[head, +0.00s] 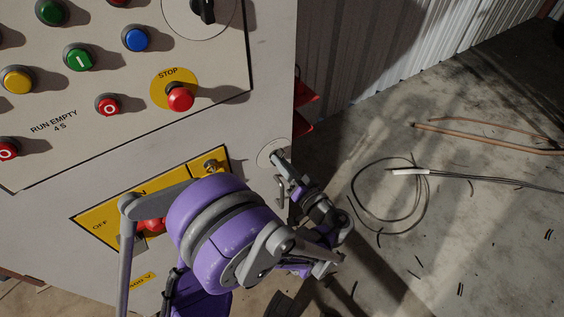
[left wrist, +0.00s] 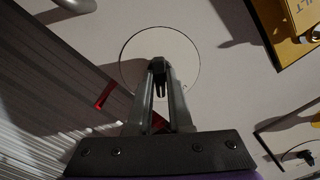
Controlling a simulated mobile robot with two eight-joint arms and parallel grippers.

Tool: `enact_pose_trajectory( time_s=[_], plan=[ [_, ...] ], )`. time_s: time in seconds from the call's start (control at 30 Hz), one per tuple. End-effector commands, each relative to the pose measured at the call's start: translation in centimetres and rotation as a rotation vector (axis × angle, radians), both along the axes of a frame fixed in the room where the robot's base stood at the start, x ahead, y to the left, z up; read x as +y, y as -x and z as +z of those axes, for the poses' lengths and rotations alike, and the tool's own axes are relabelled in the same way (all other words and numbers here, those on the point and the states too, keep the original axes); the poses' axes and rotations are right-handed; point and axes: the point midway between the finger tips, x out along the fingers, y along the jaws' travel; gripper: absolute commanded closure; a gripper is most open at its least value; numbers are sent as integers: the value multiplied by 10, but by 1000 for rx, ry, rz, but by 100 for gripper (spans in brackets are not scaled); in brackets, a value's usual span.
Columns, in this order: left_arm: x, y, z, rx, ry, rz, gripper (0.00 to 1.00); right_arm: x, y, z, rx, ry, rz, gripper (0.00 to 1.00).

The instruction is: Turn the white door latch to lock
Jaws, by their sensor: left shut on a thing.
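The white door latch (head: 266,150) shows as a round pale disc on the cabinet front, near its right edge, in the head view. It is also the large pale disc in the left wrist view (left wrist: 182,44). My left gripper (head: 281,162) reaches up to the disc, its fingertips at the disc's middle. In the left wrist view the gripper (left wrist: 158,66) has its fingers close together on a small part at the disc's centre. The fingers mostly hide that part, so its angle cannot be told. My right gripper is not in view.
The cabinet has a button panel (head: 120,130) with a red STOP button (head: 180,98). A yellow switch plate (head: 92,219) sits below, partly behind my arm. Red parts (head: 306,97) stick out at the cabinet's side. Looped cable (head: 362,208) and scraps lie on the floor at right.

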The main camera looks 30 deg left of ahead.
Motion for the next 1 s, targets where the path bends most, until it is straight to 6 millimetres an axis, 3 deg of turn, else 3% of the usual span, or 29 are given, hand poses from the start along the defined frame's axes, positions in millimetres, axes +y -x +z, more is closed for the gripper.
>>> enact_pose_trajectory(
  time_s=[0.17,0.47,0.77,1.0],
  plan=[
    [0,0,0,-135,58,1,100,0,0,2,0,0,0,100],
    [0,0,-1,-161,68,1,100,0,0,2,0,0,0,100],
    [0,0,-1,-447,187,1,100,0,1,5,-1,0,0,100],
    [0,0,-1,-466,195,1,100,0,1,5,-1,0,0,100]
  ],
)
